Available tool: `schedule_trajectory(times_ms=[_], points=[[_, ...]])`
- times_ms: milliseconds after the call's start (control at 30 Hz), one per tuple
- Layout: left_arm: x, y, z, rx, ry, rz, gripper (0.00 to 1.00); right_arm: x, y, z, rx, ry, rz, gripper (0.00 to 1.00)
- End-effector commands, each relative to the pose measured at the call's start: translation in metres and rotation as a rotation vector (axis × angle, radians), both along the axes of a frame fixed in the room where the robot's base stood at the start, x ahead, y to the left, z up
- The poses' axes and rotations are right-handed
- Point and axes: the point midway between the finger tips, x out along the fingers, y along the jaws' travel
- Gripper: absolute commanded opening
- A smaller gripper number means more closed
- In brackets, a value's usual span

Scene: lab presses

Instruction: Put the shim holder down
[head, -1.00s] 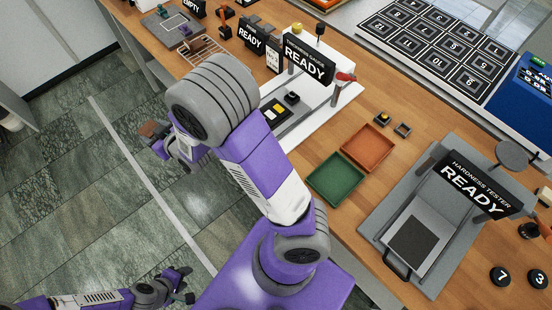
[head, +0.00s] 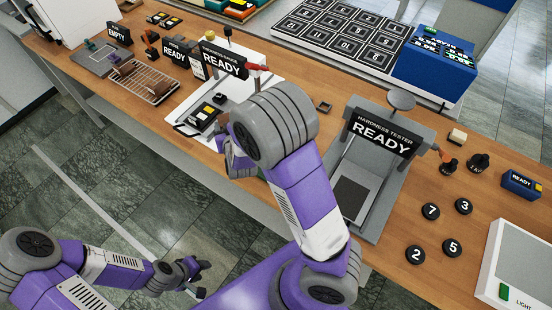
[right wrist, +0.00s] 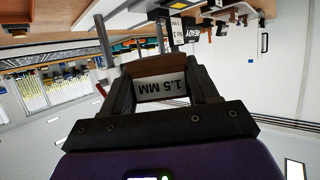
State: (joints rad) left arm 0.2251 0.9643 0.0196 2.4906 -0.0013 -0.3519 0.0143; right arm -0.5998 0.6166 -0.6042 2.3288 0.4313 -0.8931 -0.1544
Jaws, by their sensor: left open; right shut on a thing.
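The shim holder (right wrist: 160,66), a brown block with a white label reading 1.5 MM, sits between the fingers of my right gripper (right wrist: 163,88) in the right wrist view. The fingers are shut on its two sides, and the holder is off any surface as far as that view shows. In the head view my right arm covers most of its own gripper, and the holder is hidden. My left gripper (head: 191,277) is open and empty, low over the floor at the lower left, away from the bench.
The wooden bench (head: 397,240) carries a hardness gauge station (head: 226,95), a hardness tester (head: 350,198), a wire rack (head: 152,84) and several numbered black discs. A blue box (head: 435,65) stands behind. My right arm hides the bench front between the two stations.

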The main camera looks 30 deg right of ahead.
Motion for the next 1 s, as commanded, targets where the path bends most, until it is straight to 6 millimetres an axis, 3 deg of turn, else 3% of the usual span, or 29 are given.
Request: schedule_trajectory(times_ms=[167, 500, 733, 1000], points=[[0.000, 0.000, 0.009, 0.000, 0.000, 0.000, 0.43, -0.013, -0.025, -0.004, -0.003, 0.001, -0.264, 0.29], [0.000, 0.000, 0.021, 0.000, 0.000, 0.000, 0.43, -0.076, -0.055, -0.021, -0.005, 0.001, -0.755, 0.29], [0.000, 0.000, 0.022, 0.000, 0.000, 0.000, 0.43, -0.102, -0.058, -0.031, -0.003, 0.002, -0.895, 0.29], [0.000, 0.000, 0.008, 0.000, 0.000, 0.000, 0.43, -0.104, -0.058, -0.080, -0.005, 0.002, -0.908, 0.29]])
